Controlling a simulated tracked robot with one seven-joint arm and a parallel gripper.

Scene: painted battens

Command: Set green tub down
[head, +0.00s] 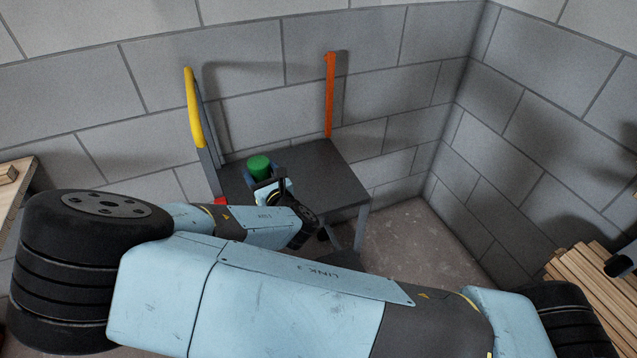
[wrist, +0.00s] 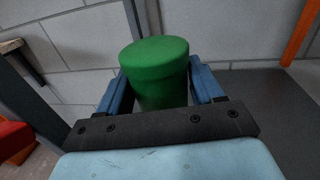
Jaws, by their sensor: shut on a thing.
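The green tub (head: 259,164) is a short cylinder with a lid, held upright at my gripper over the left part of a dark grey table (head: 318,172). In the wrist view the green tub (wrist: 155,72) stands between the two blue fingers of my gripper (wrist: 158,90), which is shut on it. My gripper also shows in the head view (head: 260,176), partly behind my arm. The tub's base is hidden, so I cannot tell whether it touches the table top.
An orange batten (head: 330,95) stands upright at the table's back edge. A yellow and grey upright piece (head: 194,110) stands at its left. A red thing (wrist: 14,138) is low at left. The table's right part is clear. Wooden battens (head: 600,290) lie at right.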

